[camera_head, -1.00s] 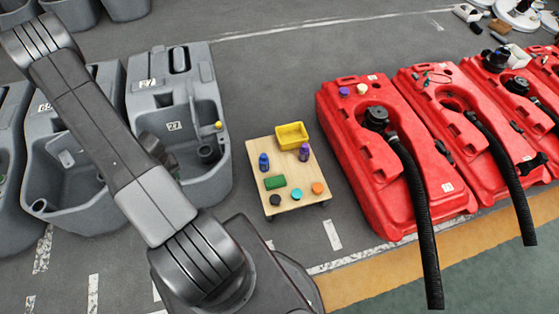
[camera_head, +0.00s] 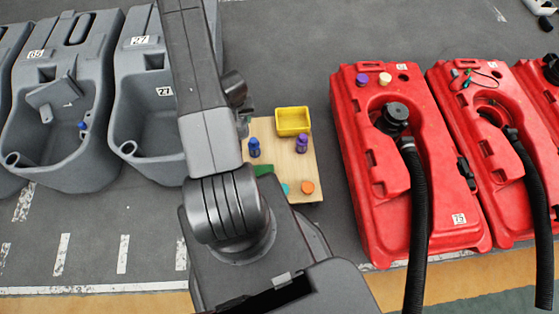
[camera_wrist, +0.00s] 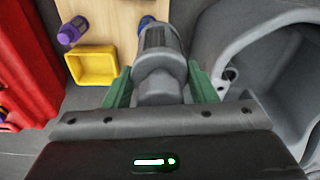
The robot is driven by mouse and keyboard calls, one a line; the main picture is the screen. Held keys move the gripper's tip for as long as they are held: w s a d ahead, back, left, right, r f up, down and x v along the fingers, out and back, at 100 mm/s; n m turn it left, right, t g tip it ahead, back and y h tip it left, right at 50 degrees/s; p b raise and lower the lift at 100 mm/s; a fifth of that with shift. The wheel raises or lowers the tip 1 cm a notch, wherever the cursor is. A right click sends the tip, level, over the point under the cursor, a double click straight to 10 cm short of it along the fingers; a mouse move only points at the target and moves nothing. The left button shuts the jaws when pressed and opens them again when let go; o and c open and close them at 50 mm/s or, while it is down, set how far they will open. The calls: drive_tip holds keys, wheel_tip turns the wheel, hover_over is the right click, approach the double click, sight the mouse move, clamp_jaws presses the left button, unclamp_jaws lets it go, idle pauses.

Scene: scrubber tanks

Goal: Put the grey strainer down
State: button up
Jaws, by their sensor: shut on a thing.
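My gripper (camera_wrist: 160,72) is shut on the grey strainer (camera_wrist: 160,50), a ribbed grey cylinder held between the green fingers in the wrist view. In the head view my arm hides most of the gripper, and a dark grey part of the held strainer seems to show at the left edge of the wooden board (camera_head: 284,158). In the wrist view the strainer is above or beside that board; its height over it is hard to tell.
A grey tank (camera_head: 144,95) stands left, a red tank (camera_head: 372,190) right. Bare wood lies mid-board.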

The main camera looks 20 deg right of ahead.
drive_tip(key=s+d+f+m+b, duration=0.2)
drive_tip(key=s+d+f+b, duration=0.3)
drive_tip(key=d+f+b, duration=0.4)
drive_tip(key=s+d+f+m+b, duration=0.2)
drive_tip(key=s+d+f+b, duration=0.5)
drive_tip(key=d+f, duration=0.4)
drive_tip(key=shift+h, duration=0.3)
drive_tip(key=f+b, duration=0.2)
drive_tip(key=f, duration=0.1)
drive_tip(key=w+f+b, duration=0.1)
drive_tip(key=f+b, duration=0.1)
drive_tip(key=f, duration=0.1)
drive_tip(key=f+b, duration=0.3)
drive_tip(key=shift+w+f, duration=0.25)
drive_tip(key=shift+f, duration=0.05)
drive_tip(key=shift+f, duration=0.2)
drive_tip(key=o, duration=1.1)
drive_tip(key=shift+r, duration=0.1)
drive_tip(key=r+p, duration=0.2)
drive_tip(key=r, duration=0.2)
drive_tip(key=s+r+p, duration=0.1)
drive_tip(key=r+p, duration=0.1)
drive_tip(key=r, duration=0.2)
drive_tip(key=a+r+p, duration=0.1)
drive_tip(key=r+p, duration=0.2)
drive_tip(key=r, duration=0.1)
drive_tip(key=shift+s+r, duration=0.1)
drive_tip(key=shift+s, duration=0.05)
